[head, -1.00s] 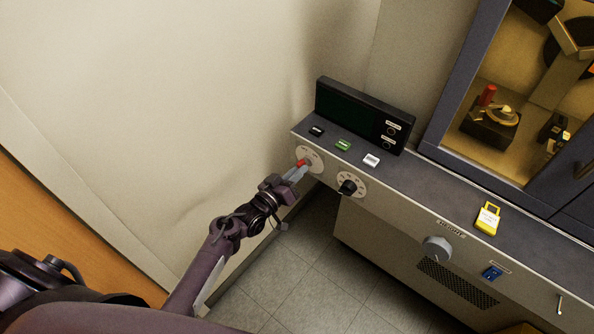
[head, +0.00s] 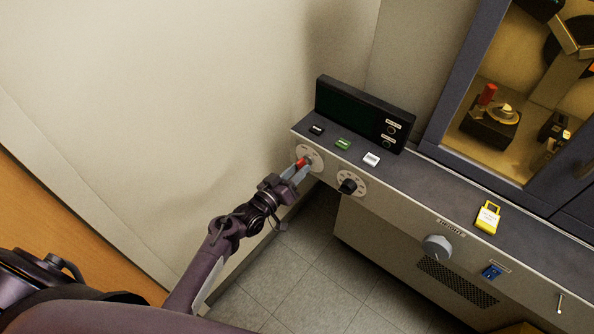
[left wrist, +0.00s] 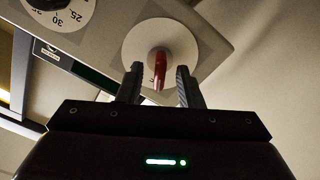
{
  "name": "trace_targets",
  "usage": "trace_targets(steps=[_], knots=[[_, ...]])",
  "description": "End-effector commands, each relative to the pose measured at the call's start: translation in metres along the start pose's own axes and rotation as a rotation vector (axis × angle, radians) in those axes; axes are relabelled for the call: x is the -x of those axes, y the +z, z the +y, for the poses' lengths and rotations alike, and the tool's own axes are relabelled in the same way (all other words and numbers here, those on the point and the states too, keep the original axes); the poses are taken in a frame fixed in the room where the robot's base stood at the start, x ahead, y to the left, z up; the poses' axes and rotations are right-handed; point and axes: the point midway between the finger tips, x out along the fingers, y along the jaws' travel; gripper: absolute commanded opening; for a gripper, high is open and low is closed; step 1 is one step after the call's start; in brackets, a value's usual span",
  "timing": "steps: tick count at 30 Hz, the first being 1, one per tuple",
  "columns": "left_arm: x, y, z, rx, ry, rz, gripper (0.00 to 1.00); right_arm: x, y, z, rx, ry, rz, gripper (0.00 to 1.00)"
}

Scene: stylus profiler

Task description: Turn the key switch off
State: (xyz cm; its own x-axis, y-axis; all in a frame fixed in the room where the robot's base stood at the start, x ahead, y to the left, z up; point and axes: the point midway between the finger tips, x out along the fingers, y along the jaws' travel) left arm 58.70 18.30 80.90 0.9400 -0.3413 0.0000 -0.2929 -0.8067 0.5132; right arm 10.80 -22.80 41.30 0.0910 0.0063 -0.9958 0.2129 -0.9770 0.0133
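The key switch is a red handle (head: 301,162) on a round pale plate (head: 315,157) at the left end of the machine's front panel. In the left wrist view the red handle (left wrist: 160,68) points down the picture from the plate (left wrist: 140,45). My left gripper (head: 297,169) is at the switch, with its fingertips on either side of the handle. In the left wrist view the left gripper (left wrist: 157,78) is open, with gaps between the handle and both fingers. My right gripper is not in view.
A black knob on a numbered dial (head: 348,186) sits just right of the switch. Black, green (head: 343,144) and white buttons lie on the ledge above, before a dark display (head: 362,112). The wall is close on the left.

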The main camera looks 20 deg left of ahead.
Motion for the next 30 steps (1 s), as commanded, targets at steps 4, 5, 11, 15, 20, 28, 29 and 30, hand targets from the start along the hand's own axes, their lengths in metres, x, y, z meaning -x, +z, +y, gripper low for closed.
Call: trace_targets(steps=[4, 5, 11, 15, 20, 28, 29, 30], knots=[[0.022, 0.002, -0.001, -0.001, -0.002, -0.003, 0.33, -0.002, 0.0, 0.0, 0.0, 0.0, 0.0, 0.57], [0.028, 0.002, -0.001, -0.001, -0.001, -0.004, 0.33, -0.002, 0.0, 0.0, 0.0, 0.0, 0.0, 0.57], [0.06, 0.002, -0.001, 0.0, -0.002, -0.002, 0.33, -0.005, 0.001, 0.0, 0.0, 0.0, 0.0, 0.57], [0.072, 0.001, -0.001, 0.0, -0.002, -0.002, 0.33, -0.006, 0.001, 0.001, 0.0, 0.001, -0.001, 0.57], [0.075, 0.001, 0.0, 0.0, -0.001, -0.002, 0.33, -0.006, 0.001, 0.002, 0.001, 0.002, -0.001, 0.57], [0.075, 0.001, 0.0, 0.0, -0.001, -0.001, 0.33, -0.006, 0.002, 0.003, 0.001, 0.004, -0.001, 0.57], [0.075, 0.001, 0.0, 0.0, -0.001, -0.001, 0.33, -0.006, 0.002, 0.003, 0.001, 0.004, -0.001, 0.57], [0.075, 0.001, 0.0, 0.0, -0.001, -0.001, 0.33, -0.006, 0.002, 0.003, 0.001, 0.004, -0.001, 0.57]])
